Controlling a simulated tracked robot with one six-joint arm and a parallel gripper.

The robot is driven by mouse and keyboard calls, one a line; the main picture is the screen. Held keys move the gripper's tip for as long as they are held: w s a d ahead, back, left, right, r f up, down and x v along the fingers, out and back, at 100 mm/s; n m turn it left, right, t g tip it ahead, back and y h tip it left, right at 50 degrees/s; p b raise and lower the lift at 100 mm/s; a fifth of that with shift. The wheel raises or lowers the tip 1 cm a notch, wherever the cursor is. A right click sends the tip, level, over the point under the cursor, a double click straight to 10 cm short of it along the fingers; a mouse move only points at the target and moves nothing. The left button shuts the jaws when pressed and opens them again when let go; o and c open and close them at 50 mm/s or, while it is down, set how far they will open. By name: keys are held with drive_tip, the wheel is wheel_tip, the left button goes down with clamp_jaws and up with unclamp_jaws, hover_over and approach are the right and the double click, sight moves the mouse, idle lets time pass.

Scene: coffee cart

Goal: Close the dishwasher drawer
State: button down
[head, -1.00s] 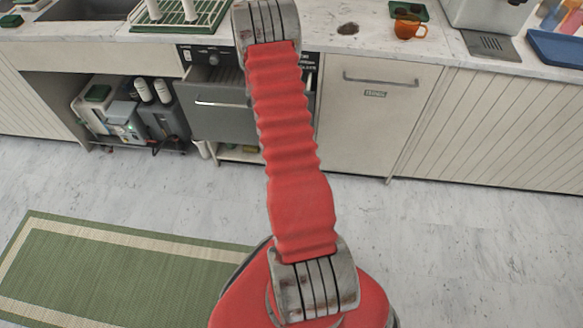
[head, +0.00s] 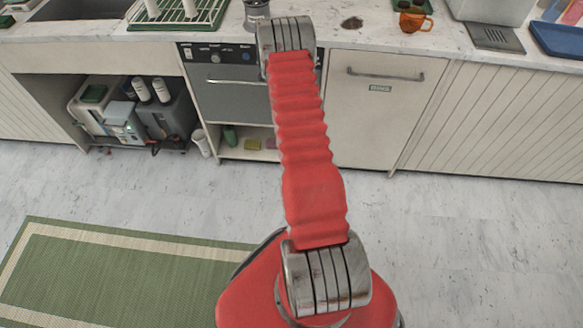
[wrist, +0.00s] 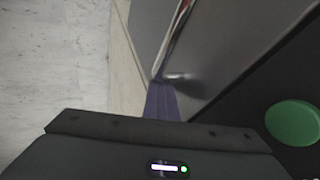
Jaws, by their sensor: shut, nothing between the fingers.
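The dishwasher drawer (head: 228,105) has a grey front with a bar handle (head: 235,81). In the head view it sits flush beneath the dark control panel (head: 215,54), with no open gap along its top. My red arm hides its right end. My gripper (wrist: 161,86) shows in the wrist view as narrow purple fingers, shut and empty. Its tips are close to a grey panel (wrist: 215,50) and a shiny metal piece; I cannot tell whether they touch. In the head view the gripper is hidden behind my arm.
An open shelf (head: 245,153) lies under the drawer. A closed white cabinet door (head: 382,115) is to the right. An orange cup (head: 413,21) stands on the counter (head: 350,40).

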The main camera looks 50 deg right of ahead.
drive_tip(key=shift+w+d+r, duration=0.15)
drive_tip(key=shift+w+d, duration=0.05)
drive_tip(key=shift+w, duration=0.05)
drive_tip(key=shift+s, duration=0.1)
drive_tip(key=s+a+r, duration=0.2)
drive_tip(key=a+r, duration=0.5)
drive_tip(key=a, duration=0.2)
drive_tip(key=shift+s+a+r, duration=0.3)
drive_tip(key=shift+s, duration=0.05)
idle(0.7)
